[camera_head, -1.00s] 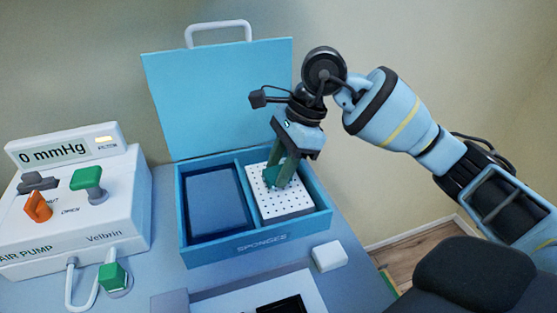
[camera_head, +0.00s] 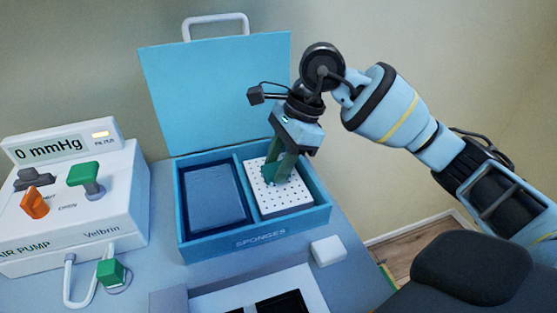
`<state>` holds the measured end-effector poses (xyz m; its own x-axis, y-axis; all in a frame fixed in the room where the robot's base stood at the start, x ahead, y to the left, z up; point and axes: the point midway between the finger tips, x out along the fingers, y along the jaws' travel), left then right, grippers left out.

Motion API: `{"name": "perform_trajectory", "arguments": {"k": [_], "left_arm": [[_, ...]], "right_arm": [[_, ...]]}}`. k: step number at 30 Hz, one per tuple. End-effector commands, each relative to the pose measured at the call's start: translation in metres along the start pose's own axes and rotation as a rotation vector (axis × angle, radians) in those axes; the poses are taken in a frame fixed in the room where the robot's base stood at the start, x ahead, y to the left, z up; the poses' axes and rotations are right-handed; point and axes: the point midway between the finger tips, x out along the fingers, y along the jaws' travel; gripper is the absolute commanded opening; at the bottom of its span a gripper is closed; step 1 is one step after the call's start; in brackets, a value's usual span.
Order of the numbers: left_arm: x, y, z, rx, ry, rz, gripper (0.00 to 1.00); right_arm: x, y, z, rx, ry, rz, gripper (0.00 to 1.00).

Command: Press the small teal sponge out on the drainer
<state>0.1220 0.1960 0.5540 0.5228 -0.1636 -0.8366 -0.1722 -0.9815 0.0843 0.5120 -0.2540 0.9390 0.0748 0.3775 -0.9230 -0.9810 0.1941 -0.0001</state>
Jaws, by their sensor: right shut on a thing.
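The white perforated drainer (camera_head: 283,199) lies in the right compartment of the blue sponge box (camera_head: 255,238). My right gripper (camera_head: 278,171) points down over the upper part of the drainer. It is shut on the small teal sponge (camera_head: 268,171), which is mostly hidden by the green fingers. The sponge is at the drainer's surface; I cannot tell how hard it touches or how far it is squeezed. My left gripper is not in view.
The box's left compartment (camera_head: 214,195) is dark blue, and the open lid (camera_head: 215,90) stands behind. A white air pump (camera_head: 80,215) with knobs stands at left. A small white block (camera_head: 328,251) and a pale tray (camera_head: 205,295) lie in front.

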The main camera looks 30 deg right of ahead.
Motion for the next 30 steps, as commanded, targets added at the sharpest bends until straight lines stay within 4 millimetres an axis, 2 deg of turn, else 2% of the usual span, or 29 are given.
{"name": "perform_trajectory", "arguments": {"k": [30], "left_arm": [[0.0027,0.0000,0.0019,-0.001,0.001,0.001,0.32]], "right_arm": [[0.0093,0.0001,-0.0039,0.000,0.001,0.001,0.17]]}}
